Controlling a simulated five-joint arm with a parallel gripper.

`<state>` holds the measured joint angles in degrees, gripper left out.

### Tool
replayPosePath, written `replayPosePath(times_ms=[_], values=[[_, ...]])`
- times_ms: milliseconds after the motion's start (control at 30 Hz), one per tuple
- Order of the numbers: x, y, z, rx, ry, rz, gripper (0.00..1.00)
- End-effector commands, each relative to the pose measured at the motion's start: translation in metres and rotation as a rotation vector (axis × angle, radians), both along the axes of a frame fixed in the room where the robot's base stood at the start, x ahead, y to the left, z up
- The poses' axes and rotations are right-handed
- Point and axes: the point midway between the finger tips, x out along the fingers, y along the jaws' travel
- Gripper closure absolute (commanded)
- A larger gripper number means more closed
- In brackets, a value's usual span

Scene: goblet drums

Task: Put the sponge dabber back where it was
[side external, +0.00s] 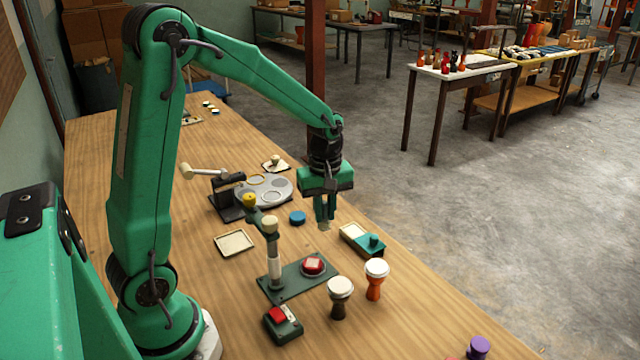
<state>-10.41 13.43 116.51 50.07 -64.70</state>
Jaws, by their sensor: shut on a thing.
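My gripper (325,208) points down over the table, right of the blue round piece (297,217). Its fingers are shut on a small pale thing (324,227), which seems to be the sponge dabber; the fingers hide most of it. Its lower end shows just below the fingertips. I cannot tell whether it touches the table.
A machine with a round grey plate (283,198) stands behind left. A green-based press (290,288) with a red pad is in front, beside a dark goblet drum (340,298) and an orange one (375,288). A cream square tray (235,243) lies left. Front right tabletop is mostly clear.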

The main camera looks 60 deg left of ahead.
Motion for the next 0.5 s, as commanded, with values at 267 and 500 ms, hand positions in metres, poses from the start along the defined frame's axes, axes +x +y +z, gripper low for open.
replayPosePath(times_ms=[267,500], values=[[0.008,0.046,-0.028,0.000,0.002,0.003,1.00],[0.013,0.073,-0.045,0.000,0.000,0.000,1.00]])
